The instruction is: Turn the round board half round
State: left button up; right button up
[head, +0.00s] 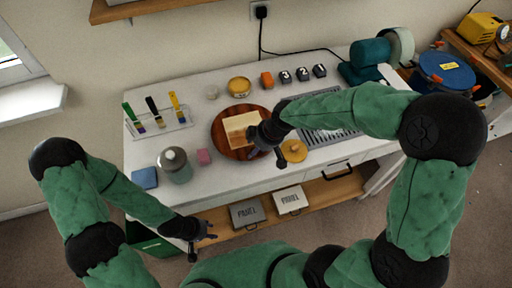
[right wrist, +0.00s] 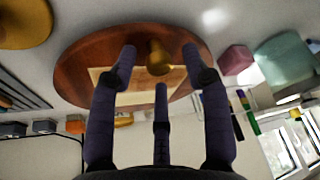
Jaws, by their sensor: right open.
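The round brown board (head: 218,137) lies on the white worktop, left of the metal grille. A pale square wooden piece (head: 238,127) lies on it. My right gripper (head: 266,153) is open over the right part of the board, its fingers pointing down. In the right wrist view the board (right wrist: 78,68) fills the upper middle. A gold knob (right wrist: 158,58) on the board stands between the spread fingers of my right gripper (right wrist: 158,68), which look apart from it; the knob is hidden in the head view. My left gripper (head: 204,236) is open and empty, in front of the worktop.
A yellow round disc (head: 294,150) lies close right of the board. An orange block (head: 267,79) and a yellow dish (head: 239,86) are behind.

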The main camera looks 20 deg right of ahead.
grip_shut()
jog(key=shift+d, duration=0.3)
dwell(0.8)
